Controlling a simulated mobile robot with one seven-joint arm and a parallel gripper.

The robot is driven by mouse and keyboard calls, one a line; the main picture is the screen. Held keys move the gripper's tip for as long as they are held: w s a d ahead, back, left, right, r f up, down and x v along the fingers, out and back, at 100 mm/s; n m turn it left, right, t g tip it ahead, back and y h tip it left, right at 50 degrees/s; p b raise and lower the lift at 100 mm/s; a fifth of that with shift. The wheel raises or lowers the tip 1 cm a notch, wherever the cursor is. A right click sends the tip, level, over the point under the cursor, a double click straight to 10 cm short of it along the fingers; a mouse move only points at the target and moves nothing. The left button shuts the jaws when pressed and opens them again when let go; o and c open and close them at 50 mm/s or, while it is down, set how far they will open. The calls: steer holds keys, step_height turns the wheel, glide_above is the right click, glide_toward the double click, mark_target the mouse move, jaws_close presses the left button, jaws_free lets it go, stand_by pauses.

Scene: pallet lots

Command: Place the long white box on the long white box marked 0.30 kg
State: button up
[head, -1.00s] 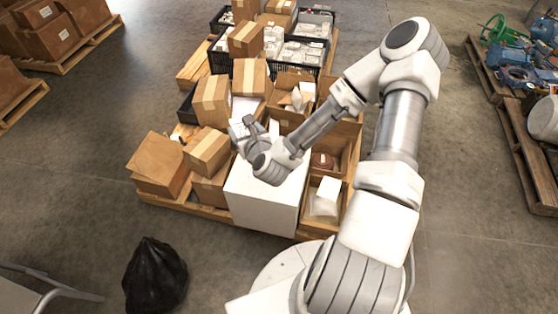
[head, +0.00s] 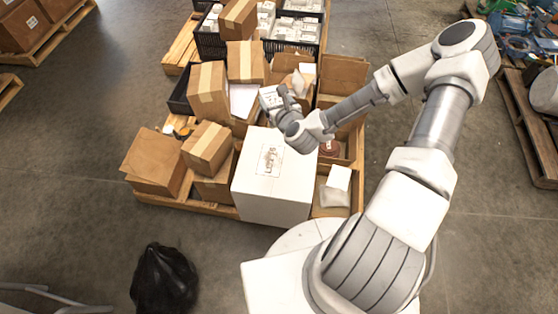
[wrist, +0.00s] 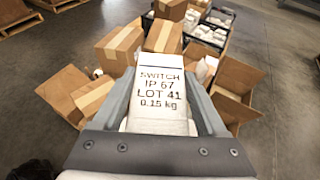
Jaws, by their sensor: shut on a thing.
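My gripper (wrist: 163,85) is shut on a long white box (wrist: 160,100) in the wrist view. Its print reads "SWITCH IP 67 LOT 41 0.15 kg". In the head view, my gripper (head: 280,98) holds this white box (head: 269,97) above the middle of the loaded pallet, behind the large white carton. Several small white boxes (head: 297,28) lie in the black crates at the back; their print is too small to read. No mark of 0.30 kg is legible in either view.
A large white carton (head: 272,190) with a printed top stands at the pallet's front. Brown cartons (head: 208,147) are stacked to its left, and open cartons (head: 343,75) stand to the right. A black bag (head: 164,280) lies on the floor. Clear floor lies left of the pallet.

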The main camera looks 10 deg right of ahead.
steer(key=w+a+f+n+g+y+b, duration=0.1)
steer(key=w+f+n+g+y+b, duration=0.3)
steer(key=w+f+n+y+b, duration=0.5)
steer(key=w+a+f+n+g+y+b, duration=0.2)
steer(key=w+f+n+g+b, duration=0.15)
steer(key=f+b, duration=0.7)
steer(key=shift+g, duration=0.25)
steer(key=s+d+f, duration=0.1)
steer(key=s+f, duration=0.2)
steer(key=s+d+f, duration=0.1)
steer(key=s+f, duration=0.1)
steer(key=s, duration=0.2)
steer(key=s+d+f, duration=0.1)
steer(key=s+f, duration=0.2)
steer(key=shift+s+d+f, duration=0.3)
steer(key=shift+d+f, duration=0.05)
step_height(320, 180, down, 4)
steer(key=shift+f+b, duration=0.1)
steer(key=shift+b, duration=0.75)
steer(key=o, duration=1.4)
